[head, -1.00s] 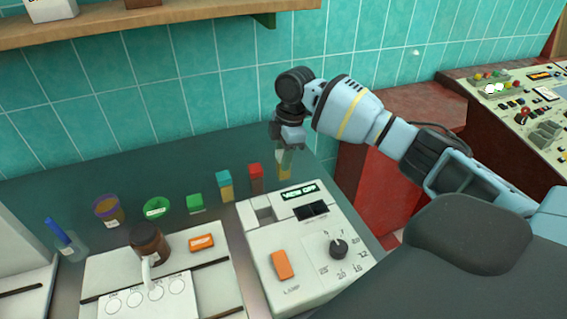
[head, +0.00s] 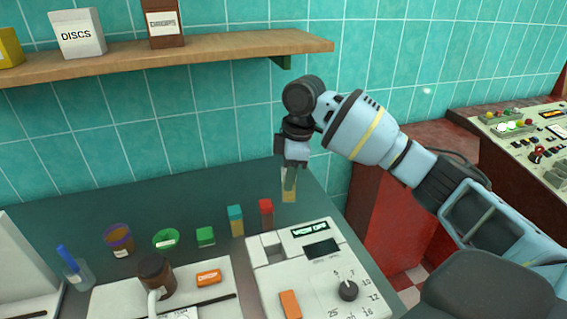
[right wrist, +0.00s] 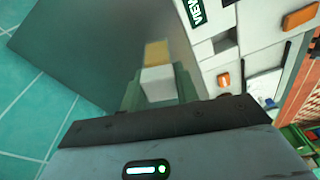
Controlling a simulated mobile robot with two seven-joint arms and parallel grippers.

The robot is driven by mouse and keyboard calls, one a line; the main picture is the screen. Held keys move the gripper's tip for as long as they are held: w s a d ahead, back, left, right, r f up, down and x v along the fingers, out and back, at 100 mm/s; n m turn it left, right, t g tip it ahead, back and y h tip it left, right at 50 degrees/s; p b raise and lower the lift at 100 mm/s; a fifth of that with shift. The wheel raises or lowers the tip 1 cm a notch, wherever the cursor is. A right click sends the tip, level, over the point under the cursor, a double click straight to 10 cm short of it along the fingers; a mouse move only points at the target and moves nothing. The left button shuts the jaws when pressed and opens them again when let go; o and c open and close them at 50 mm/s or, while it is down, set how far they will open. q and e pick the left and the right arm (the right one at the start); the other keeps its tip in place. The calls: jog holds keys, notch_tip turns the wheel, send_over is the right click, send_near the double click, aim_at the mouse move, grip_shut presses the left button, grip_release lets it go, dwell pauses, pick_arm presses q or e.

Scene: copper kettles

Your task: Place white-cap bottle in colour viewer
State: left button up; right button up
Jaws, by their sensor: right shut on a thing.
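My right gripper (head: 290,168) points down at the back right of the dark counter. It is shut on the white-cap bottle (head: 289,192), which has yellow contents and hangs upright between the fingers. In the right wrist view the white cap (right wrist: 158,84) sits between the greenish fingers, with the yellow part (right wrist: 156,53) beyond it. The bottle seems a little above the counter. The colour viewer (head: 318,272) is a pale box in front of it, with a "VIEW OFF" display, a dark window, a knob and an orange switch. A square opening (right wrist: 225,41) shows in its top. My left gripper is out of view.
A red-capped bottle (head: 266,212), a teal-capped bottle (head: 236,220) and a green-capped one (head: 205,236) stand left of the held bottle. A brown jar (head: 156,274) stands further left. A wooden shelf (head: 190,52) runs above, along the tiled wall.

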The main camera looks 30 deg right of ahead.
jog(key=shift+s+a+f+m+t+h, duration=0.15)
jog(key=shift+s+a+f+m+h, duration=0.15)
jog(key=shift+s+a+m, duration=1.7)
jog(key=shift+s+a+f+m+t+h, duration=0.25)
jog(key=shift+s+a+f+m, duration=0.15)
jog(key=shift+s+a+m, duration=1.55)
jog(key=shift+s+a+f+m+t+h, duration=0.1)
jog(key=shift+s+a+f+m+h, duration=0.2)
jog(key=shift+s+a+m, duration=1.7)
jog(key=shift+s+d, duration=0.3)
jog(key=shift+s, duration=0.2)
jog(key=shift+s+d, duration=0.25)
jog(key=shift+s, duration=0.2)
